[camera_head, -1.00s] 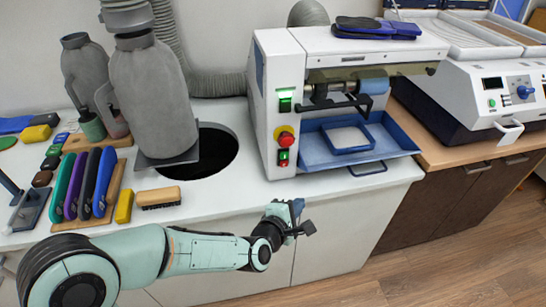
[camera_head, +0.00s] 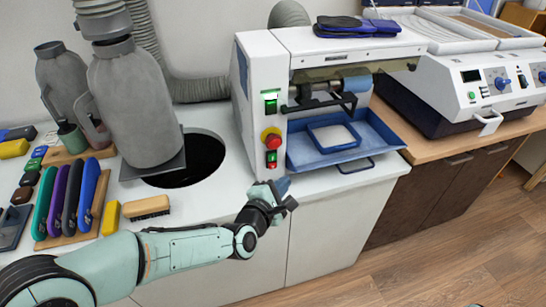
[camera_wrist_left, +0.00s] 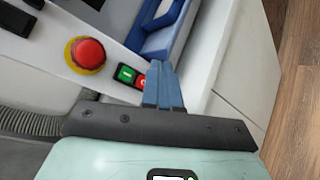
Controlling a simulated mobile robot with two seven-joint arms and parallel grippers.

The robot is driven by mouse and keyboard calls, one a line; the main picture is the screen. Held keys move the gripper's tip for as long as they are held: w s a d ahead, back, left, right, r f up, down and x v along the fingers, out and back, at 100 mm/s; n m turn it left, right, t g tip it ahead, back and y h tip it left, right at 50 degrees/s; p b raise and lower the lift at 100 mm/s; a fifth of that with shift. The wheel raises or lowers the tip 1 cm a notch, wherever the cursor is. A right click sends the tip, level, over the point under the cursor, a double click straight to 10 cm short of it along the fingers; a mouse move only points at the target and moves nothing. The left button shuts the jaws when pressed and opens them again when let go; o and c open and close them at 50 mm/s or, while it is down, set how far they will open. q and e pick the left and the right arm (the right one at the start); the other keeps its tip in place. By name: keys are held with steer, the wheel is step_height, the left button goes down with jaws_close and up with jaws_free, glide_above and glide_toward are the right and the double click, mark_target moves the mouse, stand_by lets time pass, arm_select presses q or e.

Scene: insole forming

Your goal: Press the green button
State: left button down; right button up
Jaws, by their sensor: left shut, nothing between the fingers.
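In the left wrist view the green button (camera_wrist_left: 126,74) shows clearly, left of the blue fingertips. My left gripper (camera_head: 284,184) is shut and empty, just below and right of the button pair. In the left wrist view its fingers (camera_wrist_left: 162,80) lie together and overlap part of the red button (camera_wrist_left: 141,82) in the picture. Whether they touch the panel cannot be told.
A red mushroom knob on a yellow ring (camera_head: 271,138) sits above the buttons. A lit green switch (camera_head: 270,106) is higher up. A blue tray (camera_head: 380,150) juts out to the right. A brush (camera_head: 146,206) and several insoles lie at left.

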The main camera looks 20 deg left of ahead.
mark_target(273, 157)
arm_select(q)
steer(key=shift+w+a, duration=0.55)
steer(key=shift+w, duration=0.25)
steer(key=shift+w+a, duration=0.6)
steer(key=shift+w, duration=0.25)
steer(key=shift+w+a, duration=0.55)
steer(key=shift+w, duration=0.25)
steer(key=shift+w+a+f+b, duration=0.15)
steer(key=shift+w+b, duration=0.1)
steer(key=shift+b, duration=0.2)
steer(key=shift+w, duration=0.1)
